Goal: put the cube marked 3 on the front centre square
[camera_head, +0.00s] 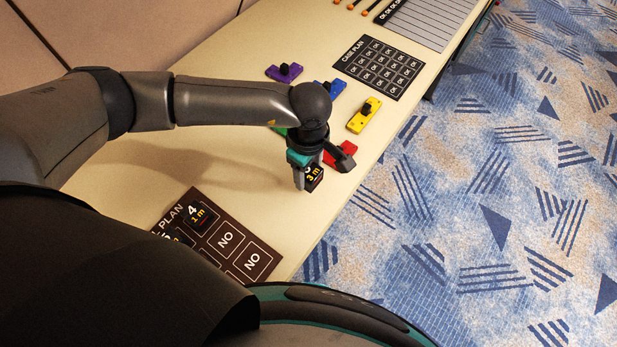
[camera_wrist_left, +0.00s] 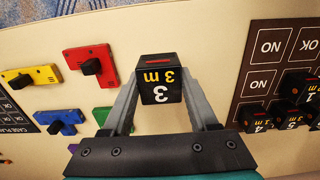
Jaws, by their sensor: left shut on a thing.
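The black cube marked 3 (camera_head: 314,176) is held between the fingers of my left gripper (camera_head: 308,178), which points down over the table. In the left wrist view the cube (camera_wrist_left: 160,92) sits between the two grey fingers with its 3 facing the camera. I cannot tell its exact height above the table. The dark plan board (camera_head: 264,273) lies at the lower left in the head view, with bare squares reading NO. In the wrist view the board (camera_wrist_left: 240,100) is to the right, apart from the cube. My right gripper is not in view.
Black cubes marked 4 (camera_head: 201,215) and 5 (camera_wrist_left: 291,117) stand on the board. Red (camera_head: 345,156), yellow (camera_head: 364,115), blue (camera_head: 336,88) and purple (camera_head: 285,72) knobbed pieces lie around the arm. A case plan card (camera_head: 381,67) lies farther back. Bare tabletop separates gripper and board.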

